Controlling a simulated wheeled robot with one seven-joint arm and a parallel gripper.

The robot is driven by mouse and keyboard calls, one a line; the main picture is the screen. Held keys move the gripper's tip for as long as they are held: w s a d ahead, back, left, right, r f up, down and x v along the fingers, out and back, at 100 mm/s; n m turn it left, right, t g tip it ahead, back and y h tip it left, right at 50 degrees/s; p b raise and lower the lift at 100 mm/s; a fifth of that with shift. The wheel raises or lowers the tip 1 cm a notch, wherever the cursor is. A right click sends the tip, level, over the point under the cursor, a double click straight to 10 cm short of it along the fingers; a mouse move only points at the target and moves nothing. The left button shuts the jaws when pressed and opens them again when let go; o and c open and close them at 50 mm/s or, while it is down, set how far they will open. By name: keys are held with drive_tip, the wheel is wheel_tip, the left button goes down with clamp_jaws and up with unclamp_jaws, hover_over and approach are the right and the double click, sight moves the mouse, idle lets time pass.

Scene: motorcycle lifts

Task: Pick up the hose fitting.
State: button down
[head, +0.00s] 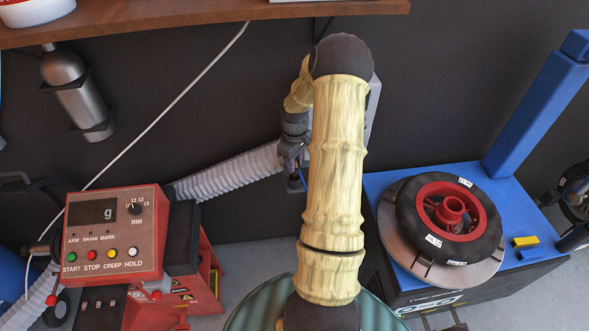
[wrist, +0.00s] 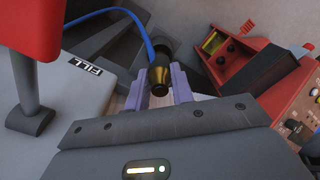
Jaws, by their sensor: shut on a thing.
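The hose fitting (wrist: 159,78) is a small dark cylinder with a brass-coloured band in the wrist view. A blue hose (wrist: 136,31) runs from its far end up to the left. My gripper (wrist: 160,88) has its two purple fingers on either side of the fitting and is shut on it. In the head view my gripper (head: 291,150) is partly hidden behind my tan arm, and the fitting cannot be made out there.
A red control box (head: 113,237) with buttons stands at the left. A wheel (head: 450,219) lies on a blue machine (head: 391,184) at the right. A corrugated grey hose (head: 228,172) runs behind. A wooden shelf (head: 200,22) hangs above. A grey surface marked FILL (wrist: 88,88) is close left in the wrist view.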

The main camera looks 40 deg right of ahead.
wheel_tip(320, 180, up, 7)
drive_tip(key=shift+f+b, duration=0.15)
drive_tip(key=shift+b, duration=0.3)
